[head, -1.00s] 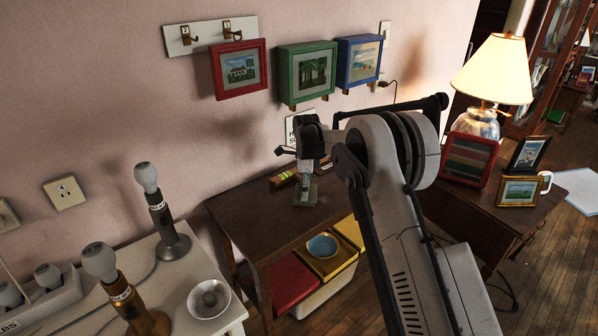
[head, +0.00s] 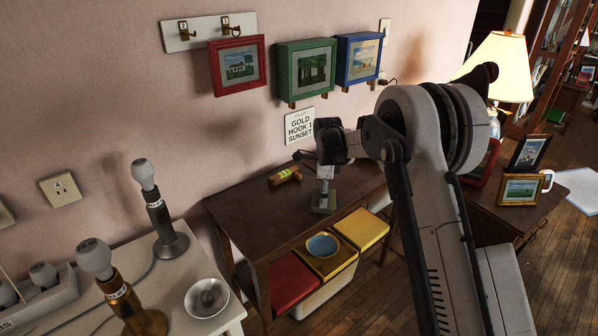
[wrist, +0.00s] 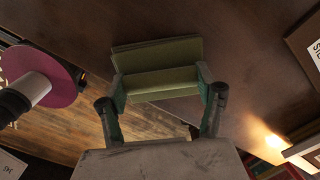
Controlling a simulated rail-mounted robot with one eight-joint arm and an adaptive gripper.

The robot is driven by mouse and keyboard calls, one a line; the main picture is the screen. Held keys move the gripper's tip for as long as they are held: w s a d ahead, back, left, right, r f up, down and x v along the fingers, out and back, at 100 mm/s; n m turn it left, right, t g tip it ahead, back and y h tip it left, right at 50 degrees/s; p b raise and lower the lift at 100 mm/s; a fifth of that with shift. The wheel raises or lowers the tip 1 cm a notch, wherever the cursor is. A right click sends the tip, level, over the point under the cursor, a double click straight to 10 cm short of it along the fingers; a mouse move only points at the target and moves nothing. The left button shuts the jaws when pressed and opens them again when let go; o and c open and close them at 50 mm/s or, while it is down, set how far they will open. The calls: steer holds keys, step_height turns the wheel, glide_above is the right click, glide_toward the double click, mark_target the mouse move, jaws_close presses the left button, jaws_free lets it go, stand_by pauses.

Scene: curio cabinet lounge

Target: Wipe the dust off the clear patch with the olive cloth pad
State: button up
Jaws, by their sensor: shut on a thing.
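My gripper (head: 325,176) is shut on the olive cloth pad (head: 324,203), low over the right part of the dark wooden desktop (head: 262,208). The head view does not clearly show whether the pad touches the wood. In the wrist view the olive pad (wrist: 157,55) is a folded green block between the two fingers of my gripper (wrist: 160,84), with brown desktop beyond it. I cannot make out a distinct dusty or clear patch on the desktop.
A brown roll with a yellow-green label (head: 285,177) lies near the wall, left of my gripper. A wall sign (head: 300,126) hangs behind. The left desktop is clear.

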mark_target(331, 204)
steer(key=shift+s+d, duration=1.15)
steer(key=shift+s, duration=0.05)
steer(key=shift+s+d+r, duration=0.1)
steer(key=shift+r, duration=0.05)
step_height(331, 204, up, 8)
steer(key=p, duration=0.2)
steer(key=shift+p, duration=0.3)
